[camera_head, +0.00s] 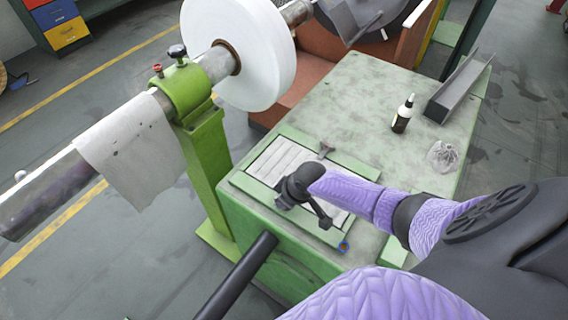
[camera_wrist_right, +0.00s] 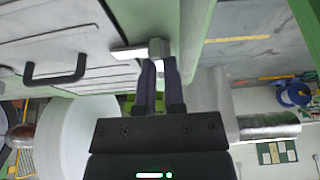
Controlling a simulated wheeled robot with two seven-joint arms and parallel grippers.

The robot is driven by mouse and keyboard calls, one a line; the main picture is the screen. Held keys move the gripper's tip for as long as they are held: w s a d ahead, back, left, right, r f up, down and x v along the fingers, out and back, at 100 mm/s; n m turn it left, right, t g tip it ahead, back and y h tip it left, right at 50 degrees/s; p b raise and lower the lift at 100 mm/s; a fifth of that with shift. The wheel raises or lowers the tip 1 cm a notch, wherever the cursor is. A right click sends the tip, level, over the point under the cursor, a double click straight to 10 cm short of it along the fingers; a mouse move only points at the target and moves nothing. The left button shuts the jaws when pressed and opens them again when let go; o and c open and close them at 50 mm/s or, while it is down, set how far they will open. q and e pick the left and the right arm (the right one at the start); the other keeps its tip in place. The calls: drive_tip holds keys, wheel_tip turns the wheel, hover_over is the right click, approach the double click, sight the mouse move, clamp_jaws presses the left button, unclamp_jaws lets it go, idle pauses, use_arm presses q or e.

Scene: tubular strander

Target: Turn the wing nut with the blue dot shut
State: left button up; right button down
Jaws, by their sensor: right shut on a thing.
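My right gripper (camera_head: 284,203) reaches in from the right over a pale slatted panel (camera_head: 268,162) in a green frame on the machine top. In the right wrist view the gripper (camera_wrist_right: 162,70) is shut on a light grey wing nut (camera_wrist_right: 155,49) at the panel's edge. One pale wing points left, across the panel. No blue dot shows on this nut. Another grey wing nut (camera_head: 326,149) sits at the far edge of the frame, clear of the gripper. A small blue and orange round mark (camera_head: 344,246) is on the near right corner. My left gripper is not in view.
A black handle (camera_wrist_right: 56,70) stands on the panel beside the gripper. A dark bottle (camera_head: 403,115), a crumpled clear bag (camera_head: 442,156) and a metal channel (camera_head: 459,88) rest farther back on the green top. A white reel (camera_head: 262,50) and green post (camera_head: 208,165) stand left.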

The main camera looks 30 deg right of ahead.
idle(0.4)
drive_tip(key=c, duration=0.7)
unclamp_jaws()
drive_tip(key=p+v, duration=0.3)
drive_tip(key=v, duration=0.6)
drive_tip(key=shift+s+r+p, duration=0.15)
drive_tip(key=shift+r+p, duration=0.25)
